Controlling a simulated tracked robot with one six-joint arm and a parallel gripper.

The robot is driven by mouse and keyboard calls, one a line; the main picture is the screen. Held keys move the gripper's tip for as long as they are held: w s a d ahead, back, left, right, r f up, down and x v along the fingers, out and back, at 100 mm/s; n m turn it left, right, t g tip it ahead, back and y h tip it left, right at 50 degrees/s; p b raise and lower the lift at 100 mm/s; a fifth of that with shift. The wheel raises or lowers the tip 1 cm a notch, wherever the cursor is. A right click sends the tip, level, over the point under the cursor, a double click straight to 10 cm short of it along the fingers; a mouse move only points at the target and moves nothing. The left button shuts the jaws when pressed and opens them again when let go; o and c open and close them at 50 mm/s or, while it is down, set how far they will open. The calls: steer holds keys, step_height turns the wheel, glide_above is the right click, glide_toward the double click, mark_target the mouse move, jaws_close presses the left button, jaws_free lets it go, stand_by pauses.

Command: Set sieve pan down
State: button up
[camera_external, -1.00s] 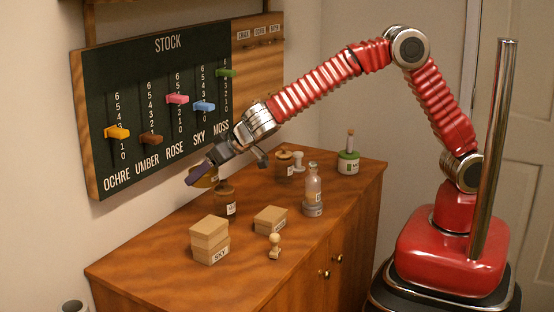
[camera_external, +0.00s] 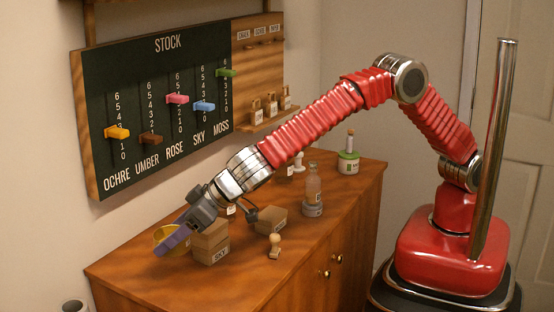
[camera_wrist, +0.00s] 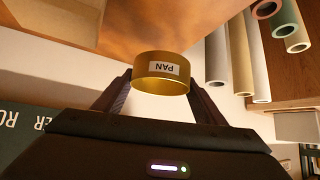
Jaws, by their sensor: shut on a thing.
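The sieve pan (camera_wrist: 166,70) is a round brass-yellow ring with a white label reading PAN. In the wrist view it sits between the two fingers of my gripper (camera_wrist: 163,92). In the outside view my gripper (camera_external: 172,240) is low at the left end of the wooden cabinet top (camera_external: 150,271), shut on the pan (camera_external: 161,233), whose yellow rim shows behind the purple-grey finger. I cannot tell whether the pan touches the top.
Another box (camera_external: 270,220), a wooden stamp (camera_external: 275,245) and a glass bottle (camera_external: 313,190) stand further right. The STOCK board (camera_external: 150,110) hangs on the wall behind. The front left of the top is clear.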

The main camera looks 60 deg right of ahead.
steer(key=shift+f, duration=0.15)
steer(key=shift+f, duration=3)
steer(key=shift+f, duration=0.1)
steer(key=shift+f, duration=1.75)
steer(key=o, duration=1.2)
steer(key=shift+f, duration=0.15)
